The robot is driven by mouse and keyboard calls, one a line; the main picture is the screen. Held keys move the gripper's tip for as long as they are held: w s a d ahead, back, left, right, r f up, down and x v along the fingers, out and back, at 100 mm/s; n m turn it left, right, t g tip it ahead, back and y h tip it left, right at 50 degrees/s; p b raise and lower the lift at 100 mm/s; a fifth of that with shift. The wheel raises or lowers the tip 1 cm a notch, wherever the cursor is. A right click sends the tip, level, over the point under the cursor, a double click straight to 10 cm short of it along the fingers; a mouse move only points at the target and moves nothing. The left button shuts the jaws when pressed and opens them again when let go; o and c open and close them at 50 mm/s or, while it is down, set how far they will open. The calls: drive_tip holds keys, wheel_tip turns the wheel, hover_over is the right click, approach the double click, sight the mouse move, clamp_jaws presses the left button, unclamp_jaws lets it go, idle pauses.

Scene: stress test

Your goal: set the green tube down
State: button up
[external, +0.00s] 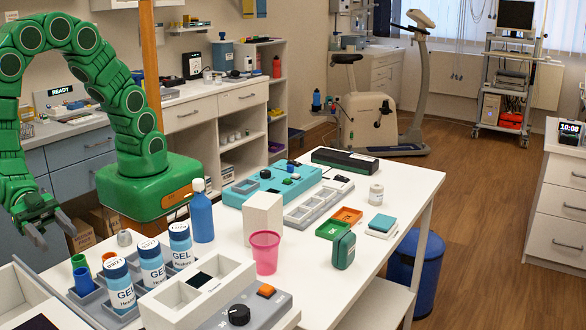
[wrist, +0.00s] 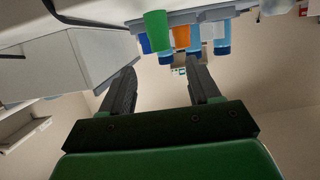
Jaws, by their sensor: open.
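The green tube (external: 79,263) stands upright at the left end of a grey rack (external: 97,302) on the white table. It also shows in the wrist view (wrist: 157,30), where the scene appears upside down. A blue tube (external: 84,281) and an orange tube (external: 109,257) stand beside it in the rack. My gripper (external: 56,238) is open and empty, to the left of and above the green tube. In the wrist view the open jaws (wrist: 160,75) have nothing between them, and the green tube lies beyond the fingertips, apart from them.
A white divided box (external: 190,297) and a pink cup (external: 265,252) are further right. A pale box edge (external: 40,300) lies at the front left.

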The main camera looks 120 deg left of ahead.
sight(80, 263)
drive_tip(key=shift+o, duration=0.3)
drive_tip(key=shift+v, duration=1.4)
drive_tip(key=shift+w, duration=0.1)
drive_tip(key=w+g, duration=0.1)
drive_tip(key=g, duration=0.1)
drive_tip(key=w+g+y, duration=0.1)
drive_tip(key=shift+d+r+n+g+y, duration=0.1)
drive_tip(key=shift+r+n+g+y, duration=0.05)
drive_tip(key=shift+n+g+y, duration=0.2)
drive_tip(key=w+r+g+h, duration=0.2)
drive_tip(key=w+g, duration=0.4)
drive_tip(key=shift+g, duration=0.25)
drive_tip(key=shift+w+x, duration=0.15)
drive_tip(key=shift+x, duration=1.8)
drive_tip(key=shift+w+x, duration=0.15)
drive_tip(key=shift+x, duration=1.75)
drive_tip(key=shift+a+r, duration=0.15)
drive_tip(key=shift+a, duration=0.1)
